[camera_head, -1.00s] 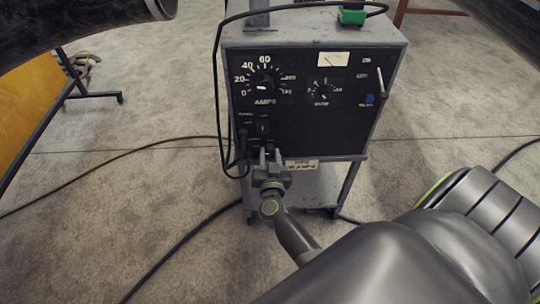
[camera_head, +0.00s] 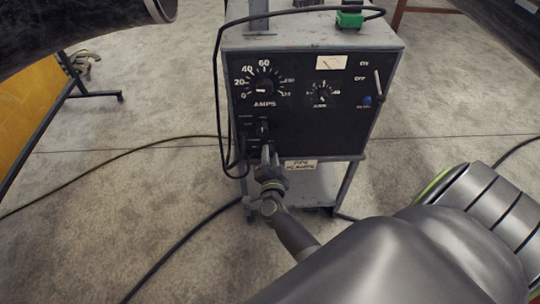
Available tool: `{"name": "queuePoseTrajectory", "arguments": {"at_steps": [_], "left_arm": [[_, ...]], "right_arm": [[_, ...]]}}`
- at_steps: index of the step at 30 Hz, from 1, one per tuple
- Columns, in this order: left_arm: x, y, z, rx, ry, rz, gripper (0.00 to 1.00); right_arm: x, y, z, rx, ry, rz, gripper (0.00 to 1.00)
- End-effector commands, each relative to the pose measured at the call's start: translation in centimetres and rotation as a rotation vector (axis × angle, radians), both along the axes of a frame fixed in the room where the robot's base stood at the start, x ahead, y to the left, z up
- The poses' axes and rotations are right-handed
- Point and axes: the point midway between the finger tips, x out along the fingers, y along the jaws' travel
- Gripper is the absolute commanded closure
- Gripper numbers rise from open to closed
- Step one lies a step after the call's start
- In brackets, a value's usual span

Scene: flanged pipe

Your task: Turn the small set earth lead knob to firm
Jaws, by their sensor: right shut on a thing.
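The small set (camera_head: 310,128) is a grey box with a black front panel, standing at the middle of the head view. Its panel carries a large AMPS dial (camera_head: 264,86), a smaller dial (camera_head: 321,93) and a dark upright knob (camera_head: 264,127) at the lower left. My right gripper (camera_head: 268,152) is at the panel's lower left edge, just below that dark knob. Its fingers are close together, shut on a small part that they mostly hide; it appears to be the earth lead knob. The knob's pointer and marks cannot be read. My left gripper is out of view.
A black cable (camera_head: 216,80) hangs down the set's left side to the panel. A green clamp (camera_head: 350,18) sits on top. A blue button (camera_head: 367,100) and a lever (camera_head: 379,86) are at the right. A dark pipe (camera_head: 75,25) crosses the upper left. Cables cross the floor.

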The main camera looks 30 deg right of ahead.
Motion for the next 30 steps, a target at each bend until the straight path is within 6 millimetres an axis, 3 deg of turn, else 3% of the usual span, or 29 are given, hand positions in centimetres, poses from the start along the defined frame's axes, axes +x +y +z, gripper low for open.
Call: {"name": "queuePoseTrajectory", "arguments": {"at_steps": [15,30], "left_arm": [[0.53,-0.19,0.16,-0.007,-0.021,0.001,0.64],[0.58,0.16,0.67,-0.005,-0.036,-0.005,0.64]], "right_arm": [[-0.06,-0.07,-0.27,0.372,-0.227,-0.001,0.91],[-0.06,-0.06,-0.28,0.513,-0.313,0.000,0.91]]}}
